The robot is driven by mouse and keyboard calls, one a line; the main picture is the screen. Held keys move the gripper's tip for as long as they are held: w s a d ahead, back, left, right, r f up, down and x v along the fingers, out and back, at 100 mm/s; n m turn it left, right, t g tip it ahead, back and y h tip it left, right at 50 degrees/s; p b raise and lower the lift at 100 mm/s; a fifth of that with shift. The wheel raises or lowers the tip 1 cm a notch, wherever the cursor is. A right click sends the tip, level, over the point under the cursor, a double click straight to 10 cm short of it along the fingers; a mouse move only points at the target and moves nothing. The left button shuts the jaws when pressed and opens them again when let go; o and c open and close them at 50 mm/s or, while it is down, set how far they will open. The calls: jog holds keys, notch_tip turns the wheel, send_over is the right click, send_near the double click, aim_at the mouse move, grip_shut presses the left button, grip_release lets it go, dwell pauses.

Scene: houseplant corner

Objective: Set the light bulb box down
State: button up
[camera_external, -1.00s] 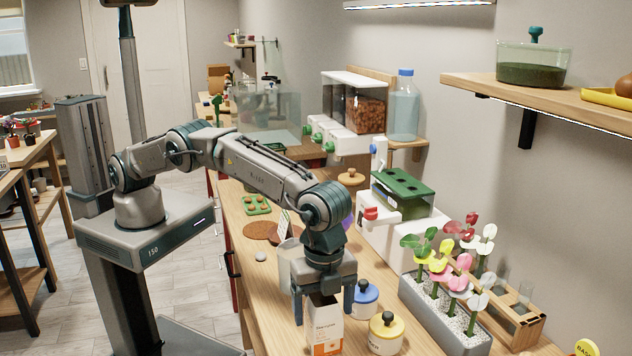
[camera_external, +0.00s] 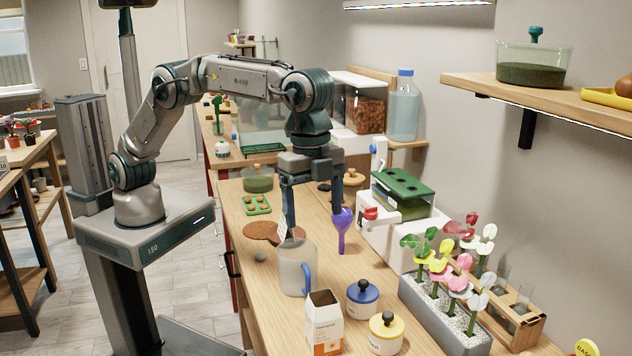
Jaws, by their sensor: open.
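A white and orange box (camera_external: 324,325) stands upright on the wooden workbench (camera_external: 266,315), near the front of the picture. It looks like the light bulb box, but its label is too small to read. My gripper (camera_external: 314,212) is open and empty. It points down above the bench, well behind and above the box, and does not touch it. The gripper's fingers are on either side of empty space, behind the clear jug.
A clear jug with a blue handle (camera_external: 296,268) stands just behind the box. A purple funnel-like tool (camera_external: 341,232) is close to my gripper. A flower planter (camera_external: 447,315) stands further right.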

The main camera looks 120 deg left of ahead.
jog(key=s+a+r+n+t, duration=0.1)
jog(key=s+a+r+n, duration=0.2)
jog(key=s, duration=0.7)
jog(key=s+a+r+n, duration=0.1)
jog(key=s+a+r, duration=0.35)
jog(key=s, duration=0.55)
jog(key=s+a+f+n, duration=0.1)
jog(key=s+f, duration=0.3)
jog(key=s, duration=0.6)
jog(key=s+a+f+n+t, duration=0.1)
jog(key=s+f, duration=0.3)
jog(key=s, duration=0.7)
jog(key=shift+a+f+n+t, duration=0.3)
jog(key=shift+a+f+n, duration=0.1)
jog(key=shift+a, duration=0.5)
